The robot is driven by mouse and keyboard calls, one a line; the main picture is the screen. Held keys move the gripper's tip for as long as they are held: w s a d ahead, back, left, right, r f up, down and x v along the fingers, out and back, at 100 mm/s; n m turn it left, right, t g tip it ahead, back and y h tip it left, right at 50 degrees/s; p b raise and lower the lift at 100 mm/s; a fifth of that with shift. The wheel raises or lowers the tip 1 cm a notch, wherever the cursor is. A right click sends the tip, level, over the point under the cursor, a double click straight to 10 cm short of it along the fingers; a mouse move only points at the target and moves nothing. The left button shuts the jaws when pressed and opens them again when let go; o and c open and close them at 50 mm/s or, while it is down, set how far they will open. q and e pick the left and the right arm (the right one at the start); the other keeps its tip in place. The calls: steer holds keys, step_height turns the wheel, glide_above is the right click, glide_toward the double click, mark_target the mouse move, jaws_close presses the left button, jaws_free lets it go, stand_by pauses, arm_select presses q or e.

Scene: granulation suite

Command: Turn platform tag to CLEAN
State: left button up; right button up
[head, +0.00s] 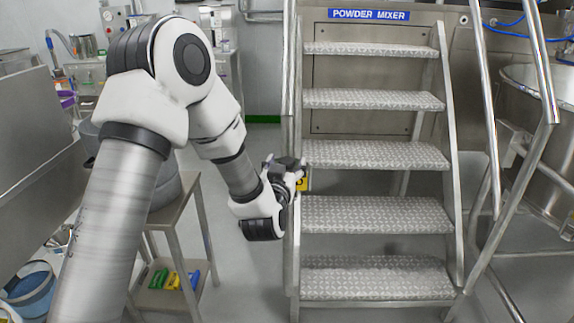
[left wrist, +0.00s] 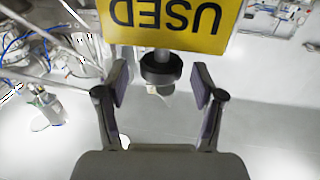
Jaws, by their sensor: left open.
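The platform tag (left wrist: 170,25) is a yellow plate with black lettering that reads USED, upside down in the left wrist view. In the head view only a small yellow part of the tag (head: 302,183) shows at the left rail of the steps, beside my gripper. A dark round knob (left wrist: 160,70) on a short stem sits below the tag in the left wrist view. My left gripper (left wrist: 160,88) is open, with its two fingers on either side of the knob and apart from it. In the head view my left gripper (head: 290,168) is at the left rail. My right gripper is not in view.
Metal steps (head: 375,154) with a POWDER MIXER sign (head: 369,15) stand in the middle, with handrails at the right (head: 540,60). A steel stand (head: 195,195) with coloured items on its lower shelf and a blue bucket (head: 28,290) are at the left.

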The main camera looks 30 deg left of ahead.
arm_select(q)
steer(key=shift+w+a+f, duration=0.2)
steer(key=shift+w+a, duration=0.2)
steer(key=shift+w, duration=0.3)
steer(key=shift+d, duration=0.1)
steer(key=c, duration=1.2)
